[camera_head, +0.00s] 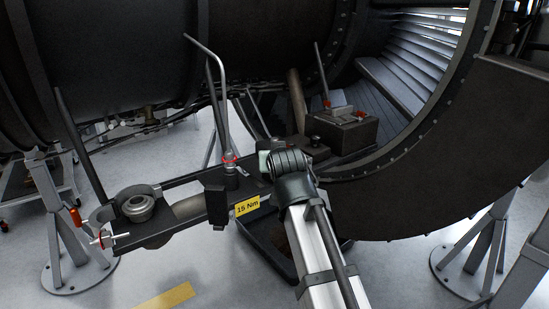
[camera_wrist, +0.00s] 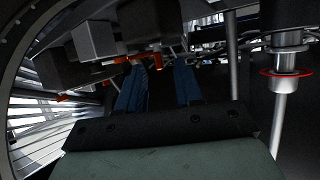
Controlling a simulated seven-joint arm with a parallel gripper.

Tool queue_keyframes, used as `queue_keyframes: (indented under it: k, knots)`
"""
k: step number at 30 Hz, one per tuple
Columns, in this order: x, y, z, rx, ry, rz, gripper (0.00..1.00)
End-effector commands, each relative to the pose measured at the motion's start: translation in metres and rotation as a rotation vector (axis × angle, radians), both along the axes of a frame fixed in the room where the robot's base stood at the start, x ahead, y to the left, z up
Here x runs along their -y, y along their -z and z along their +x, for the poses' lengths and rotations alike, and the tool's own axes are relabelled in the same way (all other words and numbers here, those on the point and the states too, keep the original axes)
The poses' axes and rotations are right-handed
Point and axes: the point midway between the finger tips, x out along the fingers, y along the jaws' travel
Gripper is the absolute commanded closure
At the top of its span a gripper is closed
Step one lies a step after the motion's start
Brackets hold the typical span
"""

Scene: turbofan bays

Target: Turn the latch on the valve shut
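My gripper (camera_head: 266,161) is at the middle of the head view, just right of a grey pipe with a red ring; its fingers are hidden there. In the wrist view its two blue fingers (camera_wrist: 160,80) stand apart with nothing visibly held between them. A dark box (camera_head: 345,131) with small red parts (camera_head: 360,114) sits right of and behind the gripper. Red pieces (camera_wrist: 143,59) also show beyond the fingertips in the wrist view, apart from them as far as I can tell. I cannot tell which part is the valve's latch, or its angle.
The red-ringed pipe (camera_head: 229,130) rises close to the gripper; it also shows in the wrist view (camera_wrist: 285,88). A bracket with a yellow "15 Nm" label (camera_head: 247,205) lies below. A round fitting (camera_head: 138,206) and a red-white part (camera_head: 103,239) are at left. The engine casing (camera_head: 130,50) blocks the back.

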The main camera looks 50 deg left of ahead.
Motion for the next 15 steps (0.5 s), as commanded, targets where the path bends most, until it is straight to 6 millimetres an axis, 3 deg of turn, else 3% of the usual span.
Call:
queue_keyframes:
  k: [6,15]
  knots:
    - [-0.0126,0.0060,0.0073,0.000,0.000,-0.001,0.65]
    - [-0.0138,0.0071,0.0081,0.000,0.000,0.000,0.65]
